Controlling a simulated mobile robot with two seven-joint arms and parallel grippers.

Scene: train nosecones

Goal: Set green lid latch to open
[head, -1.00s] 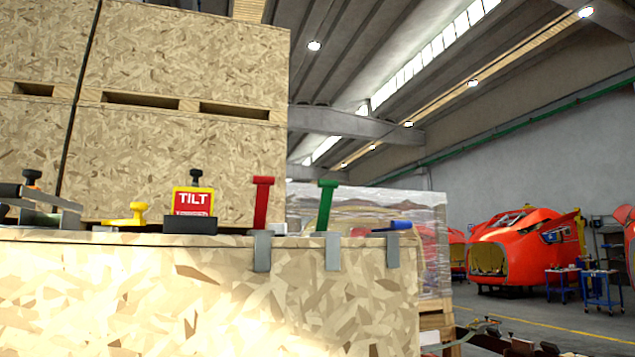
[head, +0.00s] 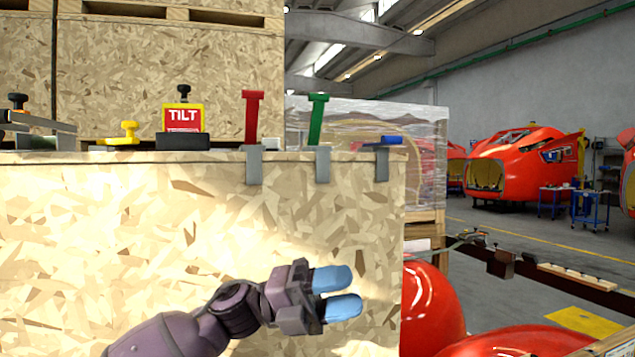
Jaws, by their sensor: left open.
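The green lid latch (head: 317,119) stands upright on the top edge of a wooden crate (head: 130,240), its T-shaped handle pointing up. Its grey metal hook plate (head: 323,165) hangs over the crate's front face. A red latch (head: 251,117) stands upright to its left. A blue latch (head: 378,140) to its right lies flat. My left gripper (head: 340,292) is in front of the crate face, well below the green latch and apart from it. Its two blue fingertips are spread with nothing between them. My right gripper is not in view.
On the crate top stand a red and yellow TILT sign (head: 183,118), a yellow knob (head: 124,132) and a dark-knobbed clamp (head: 30,120) at left. Stacked crates (head: 180,60) rise behind. Red nosecones (head: 430,305) lie right of the crate. Space in front of the latches is clear.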

